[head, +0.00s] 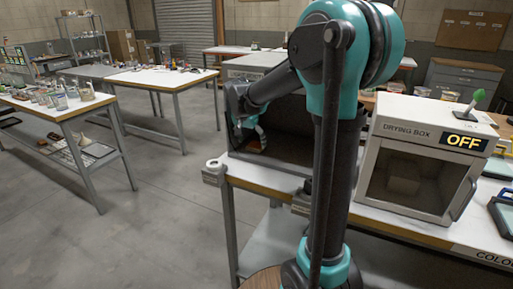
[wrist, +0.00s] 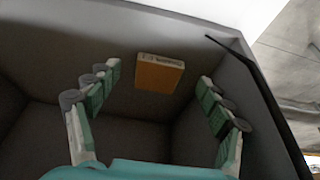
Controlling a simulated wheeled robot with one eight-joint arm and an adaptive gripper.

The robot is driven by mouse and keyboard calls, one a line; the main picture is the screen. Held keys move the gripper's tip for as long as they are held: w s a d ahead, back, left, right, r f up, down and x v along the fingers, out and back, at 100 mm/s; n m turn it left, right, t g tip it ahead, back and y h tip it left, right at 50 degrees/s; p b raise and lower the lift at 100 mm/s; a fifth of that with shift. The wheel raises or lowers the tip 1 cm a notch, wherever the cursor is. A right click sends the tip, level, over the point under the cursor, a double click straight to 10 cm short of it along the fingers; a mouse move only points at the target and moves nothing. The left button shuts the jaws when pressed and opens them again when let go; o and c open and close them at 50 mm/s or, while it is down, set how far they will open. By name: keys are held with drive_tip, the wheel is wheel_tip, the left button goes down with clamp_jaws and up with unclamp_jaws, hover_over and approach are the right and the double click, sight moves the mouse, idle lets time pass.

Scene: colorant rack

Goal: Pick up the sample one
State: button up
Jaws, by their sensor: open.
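An orange block with a white printed label edge (wrist: 159,73), which looks like the sample, is inside a dark grey open box (wrist: 60,50). The label is too small to read. My gripper (wrist: 160,80) is open, with a teal padded finger on each side of the block in the picture and clear gaps to both. I cannot tell how far the block is from the fingertips.
The box's walls surround my gripper, and a dark edge (wrist: 262,78) runs close on the right. A white drying box (head: 420,135) reading OFF stands on the same bench.

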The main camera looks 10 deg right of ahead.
sight(256, 146)
drive_tip(key=shift+x, duration=1.3)
drive_tip(key=c, duration=1.1)
drive_tip(key=shift+c, duration=0.2)
drive_tip(key=shift+r, duration=0.2)
